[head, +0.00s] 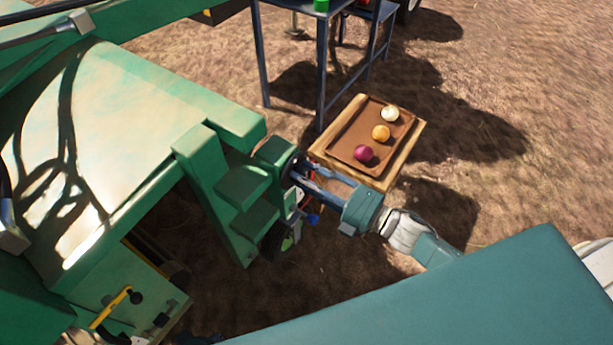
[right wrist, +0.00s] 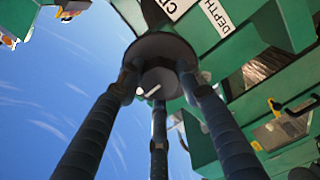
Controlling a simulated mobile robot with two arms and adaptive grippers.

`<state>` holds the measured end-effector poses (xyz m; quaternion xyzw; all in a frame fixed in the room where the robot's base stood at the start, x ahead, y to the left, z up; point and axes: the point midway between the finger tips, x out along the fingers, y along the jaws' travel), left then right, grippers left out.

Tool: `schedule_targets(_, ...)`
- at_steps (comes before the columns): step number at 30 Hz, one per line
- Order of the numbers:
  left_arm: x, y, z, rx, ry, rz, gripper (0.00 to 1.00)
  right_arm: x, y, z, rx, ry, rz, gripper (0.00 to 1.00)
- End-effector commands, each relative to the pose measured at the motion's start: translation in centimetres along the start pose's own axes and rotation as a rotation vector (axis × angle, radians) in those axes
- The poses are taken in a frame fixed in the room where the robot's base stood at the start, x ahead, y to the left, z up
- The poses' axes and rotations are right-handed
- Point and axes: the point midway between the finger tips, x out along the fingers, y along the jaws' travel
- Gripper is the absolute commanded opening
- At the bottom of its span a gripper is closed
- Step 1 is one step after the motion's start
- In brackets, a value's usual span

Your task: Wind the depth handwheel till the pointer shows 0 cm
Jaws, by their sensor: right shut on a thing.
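My right gripper (head: 297,172) reaches in from the lower right of the head view to the end of the green machine (head: 105,120). In the right wrist view its fingers (right wrist: 158,82) close around a dark round handwheel (right wrist: 160,48). The handwheel is mostly hidden by the fingers in the head view. Next to it in the right wrist view is a white plate lettered "DEPTH" (right wrist: 217,16), with part of a cm scale at the top edge. I cannot make out the pointer or its reading. My left gripper is not in view.
A wooden crate with a brown tray (head: 345,152) holding a red, a yellow and a white onion stands just beyond my right gripper. A blue-grey table (head: 322,60) stands behind. A small wheel (head: 280,241) is under the machine. Open soil lies right.

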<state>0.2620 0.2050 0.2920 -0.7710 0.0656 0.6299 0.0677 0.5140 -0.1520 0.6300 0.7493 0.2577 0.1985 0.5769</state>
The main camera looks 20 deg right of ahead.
Motion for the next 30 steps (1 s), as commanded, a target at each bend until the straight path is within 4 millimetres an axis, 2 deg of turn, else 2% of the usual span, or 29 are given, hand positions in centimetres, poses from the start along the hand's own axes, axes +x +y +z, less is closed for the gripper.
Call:
schedule_targets(5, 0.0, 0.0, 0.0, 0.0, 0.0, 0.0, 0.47, -0.1, -0.2, 0.1, 0.001, -0.004, -0.005, 0.1)
schedule_targets(6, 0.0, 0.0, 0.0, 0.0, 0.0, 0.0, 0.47, -0.1, -0.2, 0.1, 0.001, -0.004, -0.005, 0.4)
schedule_targets(9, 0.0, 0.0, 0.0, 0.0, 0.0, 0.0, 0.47, -0.1, -0.2, 0.1, 0.002, -0.003, -0.004, 0.55)
schedule_targets(20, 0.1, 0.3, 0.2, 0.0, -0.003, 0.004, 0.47, -0.6, -0.1, 0.1, 0.002, -0.002, -0.003, 0.55)
schedule_targets(23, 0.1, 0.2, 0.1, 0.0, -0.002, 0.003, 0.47, -1.9, -0.2, 0.0, 0.003, -0.001, -0.005, 0.55)
schedule_targets(30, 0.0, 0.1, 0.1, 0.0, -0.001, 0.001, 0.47, -7.0, -0.3, 0.1, 0.003, -0.003, -0.007, 0.55)
